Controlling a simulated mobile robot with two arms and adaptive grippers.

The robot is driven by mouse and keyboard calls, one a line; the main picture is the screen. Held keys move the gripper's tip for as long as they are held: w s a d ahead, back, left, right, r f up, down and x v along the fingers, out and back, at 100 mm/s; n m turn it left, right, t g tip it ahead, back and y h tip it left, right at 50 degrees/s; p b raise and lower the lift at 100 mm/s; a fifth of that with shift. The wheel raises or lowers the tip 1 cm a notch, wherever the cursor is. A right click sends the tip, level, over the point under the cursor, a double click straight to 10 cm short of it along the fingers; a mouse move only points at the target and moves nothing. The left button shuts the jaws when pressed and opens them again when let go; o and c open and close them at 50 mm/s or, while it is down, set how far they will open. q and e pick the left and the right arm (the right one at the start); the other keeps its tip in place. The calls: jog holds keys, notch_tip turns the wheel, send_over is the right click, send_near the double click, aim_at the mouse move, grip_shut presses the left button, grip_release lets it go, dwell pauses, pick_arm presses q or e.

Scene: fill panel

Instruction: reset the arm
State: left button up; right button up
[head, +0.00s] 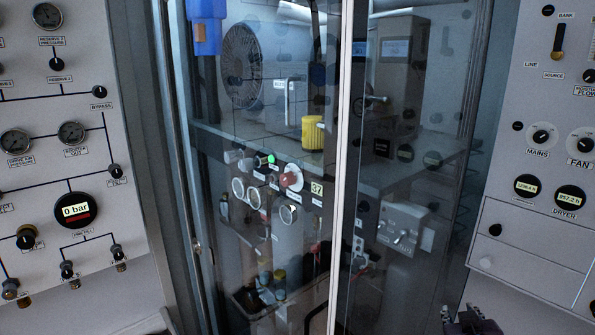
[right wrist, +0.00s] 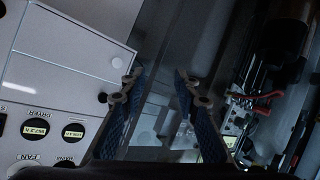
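My right gripper (head: 472,322) shows only in part at the bottom right edge of the head view, in front of the lower right panel. In the right wrist view its two blue-padded fingers (right wrist: 158,86) stand apart with nothing between them. Beyond them are a grey frame edge and a light panel. No contact with anything shows. My left gripper is not in the head view.
A glass-fronted cabinet (head: 340,200) fills the middle, with a compressor, gauges and knobs behind the glass. A left panel (head: 40,120) carries gauges and valves. A right panel (head: 490,150) carries MAINS and FAN knobs and two round displays.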

jog(key=s+a+f+n+g+y, duration=0.1)
jog(key=s+a+f+g+y, duration=0.15)
jog(key=s+a+f, duration=0.6)
jog(key=s+a+f+g+y, duration=0.1)
jog(key=s+a+f+g, duration=0.2)
jog(key=s, duration=1.1)
jog(key=s+a+f+n+g+y, duration=0.1)
jog(key=s+a+f+g+y, duration=0.15)
jog(key=s+a+f, duration=0.6)
jog(key=s+d+f+g+b, duration=0.1)
jog(key=s+d+f, duration=0.1)
jog(key=f, duration=1)
jog(key=s+d+f+g, duration=0.1)
jog(key=d+f, duration=0.1)
jog(key=f, duration=1.1)
pick_arm(q)
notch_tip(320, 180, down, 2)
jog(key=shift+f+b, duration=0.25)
jog(key=shift+b, duration=0.5)
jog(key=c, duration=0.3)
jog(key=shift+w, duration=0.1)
pick_arm(e)
jog(key=s+d+f+g+h, duration=0.1)
jog(key=s+d+f, duration=0.2)
jog(key=s+f, duration=1.5)
jog(key=shift+f+n, duration=0.25)
jog(key=shift+n, duration=0.05)
